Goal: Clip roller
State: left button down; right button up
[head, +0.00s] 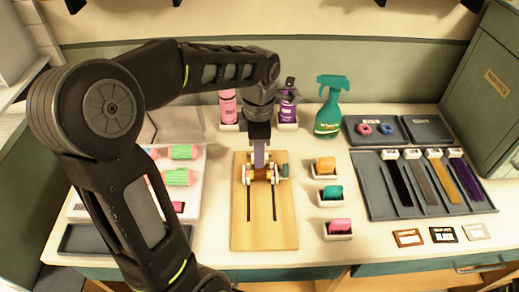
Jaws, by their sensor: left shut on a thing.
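My left gripper (259,143) is over the wooden board (268,232) and is shut on a narrow purple piece (259,157). The piece reaches down to a small holder with white ends (247,174) on the board; whether it touches is too small to tell. A small dark teal part (285,170) is at the holder's right side. Pink and green rollers (177,177) lie in a pale tray on the left. Orange (325,164), teal (331,192) and pink (340,225) clip-like pieces sit in small white holders right of the board. My right gripper is not in view.
A pink bottle (228,106), a purple bottle (288,104) and a green spray bottle (329,108) stand at the back. A dark tray (375,205) with coloured strands lies right. My left arm covers part of the left side. The board's front is clear.

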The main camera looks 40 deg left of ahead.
aim_at(259, 172)
pick_arm(q)
jog(key=shift+f+b, duration=1.5)
jog(key=shift+f, duration=0.6)
jog(key=shift+f+b, duration=0.85)
jog(key=shift+f, duration=0.2)
jog(key=shift+f, duration=0.2)
jog(key=c, duration=0.5)
grip_release()
jog(key=shift+r, duration=0.15)
jog(key=shift+r+p, duration=2.4)
jog(key=shift+r, duration=1)
